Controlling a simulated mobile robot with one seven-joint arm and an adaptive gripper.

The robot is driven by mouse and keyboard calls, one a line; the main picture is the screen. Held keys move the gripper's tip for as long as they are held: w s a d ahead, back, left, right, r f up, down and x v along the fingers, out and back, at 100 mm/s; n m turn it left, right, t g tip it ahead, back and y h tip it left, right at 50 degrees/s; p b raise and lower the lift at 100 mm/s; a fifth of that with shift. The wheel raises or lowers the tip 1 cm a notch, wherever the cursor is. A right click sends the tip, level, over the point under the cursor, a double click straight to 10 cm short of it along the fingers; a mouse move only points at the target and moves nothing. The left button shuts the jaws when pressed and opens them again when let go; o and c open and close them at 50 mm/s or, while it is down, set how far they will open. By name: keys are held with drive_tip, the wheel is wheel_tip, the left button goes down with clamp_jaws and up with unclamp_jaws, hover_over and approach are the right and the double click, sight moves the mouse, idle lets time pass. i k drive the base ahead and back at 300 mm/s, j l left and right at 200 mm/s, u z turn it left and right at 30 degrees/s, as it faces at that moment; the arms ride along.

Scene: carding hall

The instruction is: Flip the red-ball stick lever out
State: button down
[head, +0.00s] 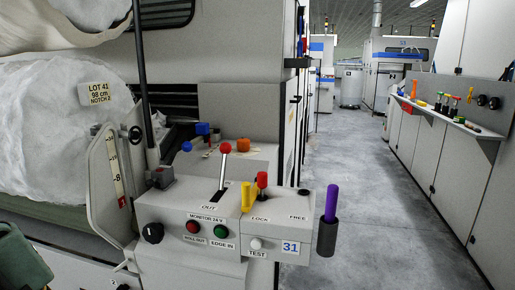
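The red-ball stick lever stands on top of the grey control box (170,212). Its red ball (225,148) tops a pale stick (221,172) that rises from a dark slot, with its top leaning slightly right. An "OUT" label (208,207) lies in front of the slot. A second, shorter lever with a red knob (262,180) stands to the right, behind the "LOCK" label (260,219), beside a yellow upright piece (246,197).
Black (152,233), red (193,227) and green (221,231) controls sit on the box front. A purple-handled tool (331,203) stands in a dark holder at right. A tall black post (142,75) rises behind left. The aisle floor (365,190) is clear.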

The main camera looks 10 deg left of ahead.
sight(225, 147)
drive_tip(key=i+l, duration=0.1)
drive_tip(key=l, duration=0.3)
drive_tip(key=i+l, duration=0.15)
drive_tip(key=l, duration=0.3)
drive_tip(key=i+l, duration=0.1)
drive_tip(key=l, duration=0.3)
drive_tip(key=i+l, duration=0.1)
drive_tip(key=l, duration=0.35)
drive_tip(key=i+l, duration=0.15)
drive_tip(key=l, duration=0.25)
drive_tip(key=i+j, duration=0.1)
drive_tip(key=j, duration=0.6)
drive_tip(key=j+u, duration=0.05)
